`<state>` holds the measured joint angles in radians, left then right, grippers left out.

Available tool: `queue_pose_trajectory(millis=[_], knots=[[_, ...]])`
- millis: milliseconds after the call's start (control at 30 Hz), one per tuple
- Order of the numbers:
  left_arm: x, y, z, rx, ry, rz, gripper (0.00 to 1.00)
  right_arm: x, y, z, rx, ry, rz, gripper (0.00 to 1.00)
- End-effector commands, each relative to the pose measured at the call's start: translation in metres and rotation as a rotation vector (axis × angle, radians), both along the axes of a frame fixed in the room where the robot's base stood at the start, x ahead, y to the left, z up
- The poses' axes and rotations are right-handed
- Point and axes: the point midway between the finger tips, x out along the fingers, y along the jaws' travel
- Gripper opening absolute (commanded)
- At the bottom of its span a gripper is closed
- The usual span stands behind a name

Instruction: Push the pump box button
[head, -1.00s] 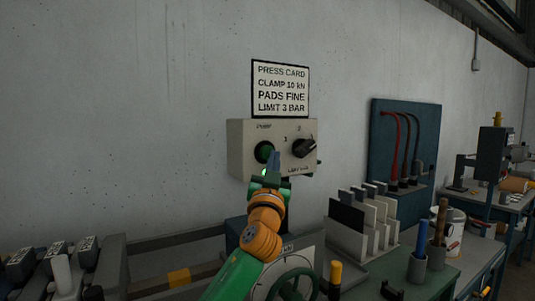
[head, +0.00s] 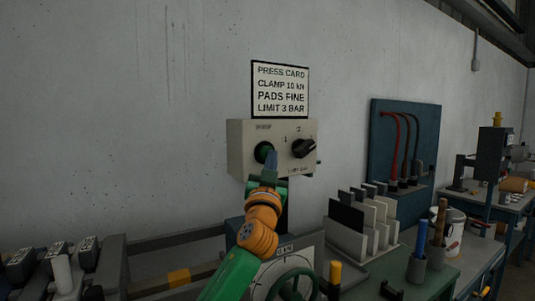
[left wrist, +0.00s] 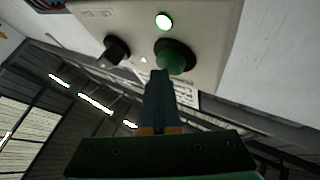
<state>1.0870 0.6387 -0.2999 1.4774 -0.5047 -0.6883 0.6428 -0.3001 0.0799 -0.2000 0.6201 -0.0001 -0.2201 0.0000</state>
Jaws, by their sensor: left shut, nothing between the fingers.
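The pump box (head: 240,150) is a beige box on the wall. Its round green button (head: 262,150) with a dark collar is at the left of its front face. My left gripper (head: 271,158) is shut and empty, its fingertips at the lower right of the button and partly over it. In the left wrist view the button (left wrist: 177,58) stands just beyond the fingertips (left wrist: 160,76), slightly to the right. I cannot tell whether they touch. A lamp (left wrist: 163,21) on the box glows green. My right gripper is not in view.
A black rotary knob (head: 304,148) sits right of the button. A press card (head: 281,89) hangs above the box. Below are a handwheel (head: 294,285), a rack of pads (head: 348,238) and tool cups (head: 416,269). The wall left of the box is clear.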

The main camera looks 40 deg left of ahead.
Motion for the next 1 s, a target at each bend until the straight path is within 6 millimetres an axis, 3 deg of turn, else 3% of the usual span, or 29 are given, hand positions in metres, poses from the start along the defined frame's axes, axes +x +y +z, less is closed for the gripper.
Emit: queue_pose_trajectory(millis=[367,600,867,1000], knots=[[0.0,0.0,0.0,0.0,-0.002,0.0,0.0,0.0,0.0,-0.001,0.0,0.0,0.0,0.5],[-0.007,-0.016,-0.002,0.0,-0.002,0.0,0.0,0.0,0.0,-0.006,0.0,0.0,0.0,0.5],[-0.008,-0.018,-0.001,0.0,-0.001,-0.001,0.0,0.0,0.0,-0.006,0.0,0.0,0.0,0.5],[-0.013,-0.032,-0.002,-0.001,-0.002,-0.004,0.0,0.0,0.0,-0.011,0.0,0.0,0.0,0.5]])
